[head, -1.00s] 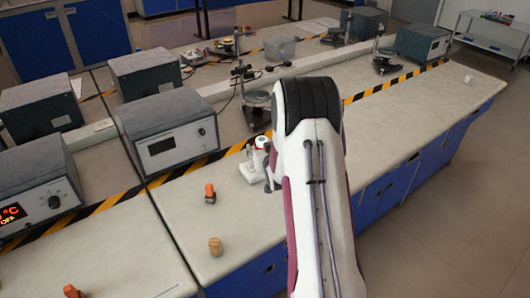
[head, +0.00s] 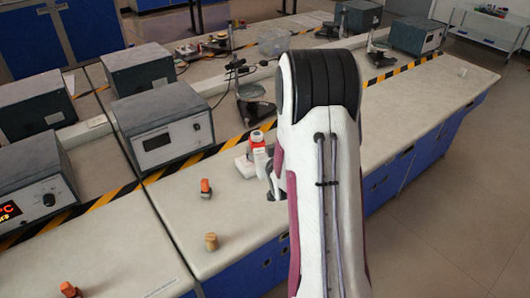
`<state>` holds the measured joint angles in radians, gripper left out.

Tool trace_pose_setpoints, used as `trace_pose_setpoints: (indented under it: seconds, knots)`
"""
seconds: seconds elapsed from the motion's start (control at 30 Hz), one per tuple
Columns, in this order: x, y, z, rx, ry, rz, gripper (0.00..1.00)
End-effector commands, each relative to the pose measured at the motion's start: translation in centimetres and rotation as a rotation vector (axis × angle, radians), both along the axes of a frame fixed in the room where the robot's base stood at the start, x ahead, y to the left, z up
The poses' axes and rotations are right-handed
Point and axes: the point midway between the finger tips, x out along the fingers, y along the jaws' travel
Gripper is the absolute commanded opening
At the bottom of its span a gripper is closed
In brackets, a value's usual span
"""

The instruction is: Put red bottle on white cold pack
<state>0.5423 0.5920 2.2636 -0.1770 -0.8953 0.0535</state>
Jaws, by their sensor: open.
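A small white bottle with a red top (head: 257,138) stands on the near bench, just left of my arm; it seems to be the red bottle. A flat white block (head: 245,166), likely the white cold pack, lies just in front of it. Whether the two touch is not clear. My gripper (head: 271,187) shows only in part as dark fingers beside the arm, close to the right of the white block. It is open, and I see nothing held in it. My arm hides the rest of the gripper and the bench behind it.
An orange-and-dark object (head: 206,189), a tan cylinder (head: 211,242) and another orange object (head: 70,289) stand on the near bench. A grey instrument box (head: 162,135) stands behind the striped tape. The bench right of my arm is mostly clear.

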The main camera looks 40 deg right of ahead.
Motion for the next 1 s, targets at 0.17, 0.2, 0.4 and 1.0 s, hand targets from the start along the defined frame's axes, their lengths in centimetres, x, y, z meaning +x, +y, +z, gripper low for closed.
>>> trace_pose_setpoints:
  seconds: [0.17, 0.2, 0.4, 1.0]
  knots:
    - [-1.5, 0.6, 0.7, 0.000, -0.001, 0.000, 0.51]
    - [-1.7, 0.7, 0.8, 0.000, -0.001, 0.001, 0.51]
    - [-2.3, 1.0, 1.0, 0.000, 0.000, 0.001, 0.51]
    - [-2.3, 1.0, 1.1, 0.000, 0.000, 0.001, 0.51]
